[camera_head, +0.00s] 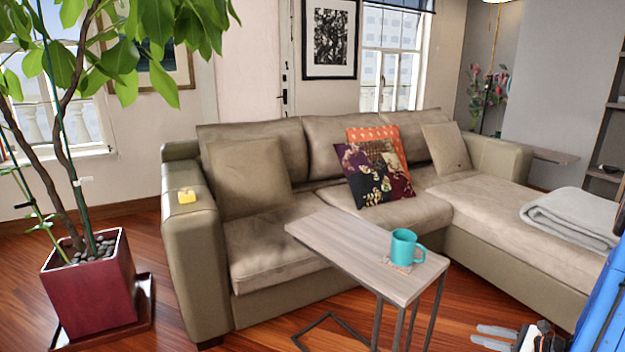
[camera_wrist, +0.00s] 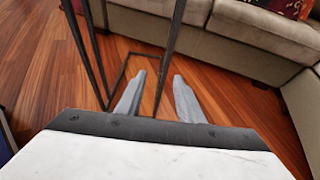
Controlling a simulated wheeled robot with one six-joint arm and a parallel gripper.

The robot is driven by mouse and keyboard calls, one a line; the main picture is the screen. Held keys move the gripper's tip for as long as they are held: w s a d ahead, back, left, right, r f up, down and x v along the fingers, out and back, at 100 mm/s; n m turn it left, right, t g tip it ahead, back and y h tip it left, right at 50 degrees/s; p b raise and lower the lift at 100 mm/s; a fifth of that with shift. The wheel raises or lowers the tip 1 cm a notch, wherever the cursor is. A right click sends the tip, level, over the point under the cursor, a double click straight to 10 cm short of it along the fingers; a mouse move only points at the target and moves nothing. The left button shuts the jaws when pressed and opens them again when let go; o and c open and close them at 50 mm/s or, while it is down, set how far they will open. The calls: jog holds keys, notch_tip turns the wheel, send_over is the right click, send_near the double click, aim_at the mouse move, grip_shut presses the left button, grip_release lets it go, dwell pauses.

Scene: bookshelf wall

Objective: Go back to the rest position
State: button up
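My gripper (camera_head: 492,337) is low at the bottom right of the head view, to the right of the side table's legs. In the wrist view my gripper (camera_wrist: 158,88) shows two grey fingers standing apart, with only wooden floor and a dark metal table frame between and beyond them. It is open and empty. Part of my blue arm shows at the right edge of the head view.
A side table (camera_head: 335,238) holds a teal mug (camera_head: 404,247) on a coaster. Its thin legs (camera_wrist: 88,55) are close to my fingers. The L-shaped sofa (camera_head: 265,245) stands behind, with a yellow item (camera_head: 187,196) on its arm. A potted plant (camera_head: 92,290) is left.

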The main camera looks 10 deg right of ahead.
jog(key=s+a+r+n+g, duration=0.35)
jog(key=a+r+n, duration=0.45)
jog(key=a, duration=0.4)
jog(key=s+a+r+n+g, duration=0.2)
jog(key=a+r+n+g, duration=0.35)
jog(key=a+r, duration=0.55)
jog(key=s+a+r+n+t+h, duration=0.1)
jog(key=s+a+r+n+h, duration=0.3)
jog(key=s+n, duration=0.3)
jog(key=s+a+r+n+t+h, duration=0.2)
jog(key=s+a+r+n+h, duration=0.2)
jog(key=s+n, duration=0.4)
jog(key=shift+s+a+r, duration=0.55)
jog(key=shift+s+r, duration=0.85)
jog(key=shift+s, duration=0.35)
jog(key=shift+c, duration=0.6)
